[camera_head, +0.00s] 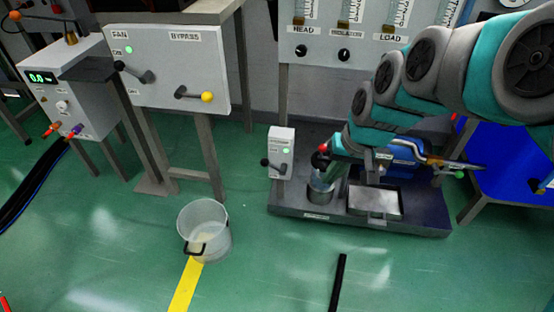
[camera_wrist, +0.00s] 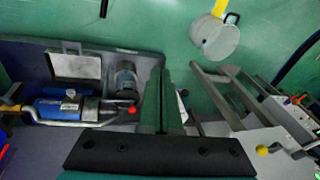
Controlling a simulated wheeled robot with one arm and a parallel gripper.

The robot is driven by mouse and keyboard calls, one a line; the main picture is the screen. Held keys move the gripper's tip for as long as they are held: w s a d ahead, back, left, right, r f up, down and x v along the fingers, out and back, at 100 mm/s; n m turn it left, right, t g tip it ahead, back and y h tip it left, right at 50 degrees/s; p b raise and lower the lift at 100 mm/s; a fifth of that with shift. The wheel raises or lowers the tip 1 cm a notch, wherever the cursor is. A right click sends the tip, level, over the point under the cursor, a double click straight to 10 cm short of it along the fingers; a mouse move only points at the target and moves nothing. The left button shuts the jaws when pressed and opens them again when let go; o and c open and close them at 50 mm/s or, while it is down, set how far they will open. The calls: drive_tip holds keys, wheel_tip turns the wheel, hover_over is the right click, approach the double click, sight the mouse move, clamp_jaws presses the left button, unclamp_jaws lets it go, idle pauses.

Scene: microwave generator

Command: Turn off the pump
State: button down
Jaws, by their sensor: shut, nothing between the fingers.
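A small white switch box (camera_head: 281,152) stands at the left end of a dark base plate (camera_head: 350,221). It has a lit green light and a black-knobbed lever (camera_head: 268,163) on its left side; its label is too small to read. A blue motor-like body (camera_head: 405,150) sits on the same base, partly behind my arm. My gripper (camera_wrist: 165,78) is shut and empty, its fingers together above the base. In the wrist view the switch box (camera_wrist: 182,108) is mostly hidden behind the fingers. In the head view my gripper is to the right of the box.
A white panel (camera_head: 168,65) marked FAN and BYPASS has two levers and a green light. A clear bucket (camera_head: 204,230) stands on the floor. A metal tray (camera_head: 375,200) and a red-knobbed lever (camera_wrist: 132,110) are on the base. A blue table (camera_head: 505,165) stands right.

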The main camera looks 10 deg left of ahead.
drive_tip(key=w+a+f+t+y+b, duration=0.1)
drive_tip(key=w+a+f+b, duration=0.1)
drive_tip(key=w, duration=0.6)
drive_tip(key=w+a+f+t+b, duration=0.1)
drive_tip(key=w+a+f, duration=0.3)
drive_tip(key=w+a, duration=0.2)
drive_tip(key=shift+w+f+y+b, duration=0.3)
drive_tip(key=shift+w+y+b, duration=0.1)
drive_tip(key=shift+w, duration=0.45)
drive_tip(key=shift+a+f, duration=0.1)
approach(272, 166)
wheel_tip(272, 166, down, 3)
drive_tip(key=w+d, duration=0.1)
drive_tip(key=w, duration=0.2)
drive_tip(key=shift+s+a+f+b, duration=0.1)
drive_tip(key=shift+a+f+b, duration=0.25)
drive_tip(key=shift+a, duration=0.6)
drive_tip(key=shift+s+a+f+b, duration=0.1)
drive_tip(key=shift+a+f+b, duration=0.2)
drive_tip(key=shift+a, duration=0.6)
